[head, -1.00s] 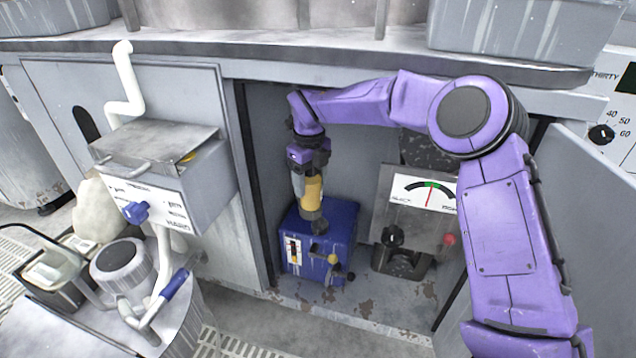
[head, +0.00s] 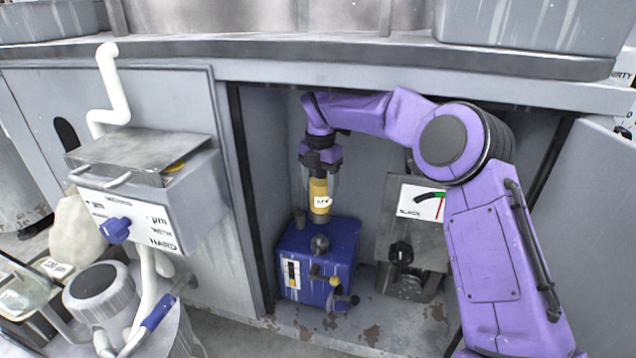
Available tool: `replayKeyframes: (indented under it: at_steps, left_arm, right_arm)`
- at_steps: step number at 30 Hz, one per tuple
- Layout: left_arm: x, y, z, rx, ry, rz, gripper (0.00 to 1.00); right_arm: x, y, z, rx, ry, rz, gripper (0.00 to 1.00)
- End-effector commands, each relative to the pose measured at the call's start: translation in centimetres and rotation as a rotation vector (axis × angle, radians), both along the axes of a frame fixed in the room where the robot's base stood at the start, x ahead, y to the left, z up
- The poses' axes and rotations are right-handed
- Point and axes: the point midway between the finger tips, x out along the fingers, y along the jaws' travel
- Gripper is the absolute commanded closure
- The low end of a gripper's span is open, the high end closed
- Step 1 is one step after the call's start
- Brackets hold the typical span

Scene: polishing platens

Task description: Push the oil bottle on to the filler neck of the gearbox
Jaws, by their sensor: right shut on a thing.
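The gearbox is a blue box (head: 345,248) standing on the floor of the open cabinet bay. On its top are a short dark stub (head: 299,217) at the back left and a rounded grey knob (head: 320,243) nearer the front; I cannot tell which part is the filler neck. The oil bottle (head: 320,196) is yellow with a pale label. My right gripper (head: 321,180) is shut on its upper part from above and holds it about upright. Its lower end is over the back of the gearbox top; I cannot tell whether it touches. My left gripper is out of view.
A gauge panel (head: 415,206) stands right of the gearbox, close to my right arm. The cabinet's top edge (head: 400,75) is just above that arm. A grey control box (head: 185,200) with a blue knob and white pipes stands at the left. An open door (head: 590,230) is at the right.

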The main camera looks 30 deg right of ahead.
Motion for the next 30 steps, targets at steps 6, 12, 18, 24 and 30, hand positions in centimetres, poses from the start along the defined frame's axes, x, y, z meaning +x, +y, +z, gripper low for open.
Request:
replayKeyframes:
  at_steps: [6, 12, 18, 24, 30]
  left_arm:
    - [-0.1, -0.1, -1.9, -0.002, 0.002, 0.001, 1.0]
    - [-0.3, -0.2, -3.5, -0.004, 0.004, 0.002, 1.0]
    - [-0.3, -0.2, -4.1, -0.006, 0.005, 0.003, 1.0]
    - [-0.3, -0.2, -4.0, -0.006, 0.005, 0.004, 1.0]
    - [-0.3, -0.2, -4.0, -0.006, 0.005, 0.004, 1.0]
  right_arm:
    - [0.0, 0.1, -2.4, -0.001, 0.0, 0.002, 0.83]
    - [0.1, 0.2, -4.7, -0.001, 0.0, 0.005, 0.83]
    - [0.1, 0.2, -5.7, -0.001, -0.001, 0.005, 0.83]
    - [0.1, 0.2, -5.7, -0.001, -0.002, 0.005, 0.83]
    - [0.1, 0.2, -5.7, -0.002, -0.001, 0.005, 0.83]
